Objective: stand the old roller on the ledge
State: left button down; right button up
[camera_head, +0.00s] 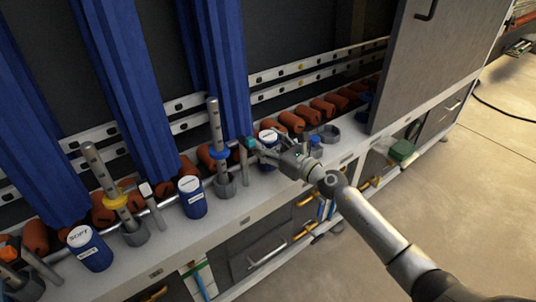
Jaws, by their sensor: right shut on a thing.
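My right gripper (252,147) reaches in from the lower right over the white ledge (275,192). It is shut on a slim grey cylinder (243,164), which looks like the old roller. The cylinder is roughly upright, its lower end close to the ledge. I cannot tell whether it touches the ledge. It is just right of a metal rod with a blue collar (215,132) standing in a grey cup (225,187). My left gripper is not in view.
Blue canisters with white lids (193,198) stand along the ledge, one right behind my gripper. A rod with a yellow collar (105,185) stands to the left. Orange-brown rollers (292,122) line the back. Blue strips (222,70) hang above. A grey panel (440,60) is at right.

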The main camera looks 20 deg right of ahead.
jog(key=shift+f, duration=0.45)
jog(key=shift+f+b, duration=0.75)
jog(key=shift+b, duration=0.05)
jog(key=shift+f, duration=0.4)
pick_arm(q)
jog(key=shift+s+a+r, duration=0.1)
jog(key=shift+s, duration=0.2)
pick_arm(e)
jog(key=shift+r, duration=0.1)
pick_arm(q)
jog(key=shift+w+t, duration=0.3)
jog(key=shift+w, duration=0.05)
pick_arm(e)
jog(key=o, duration=1.1)
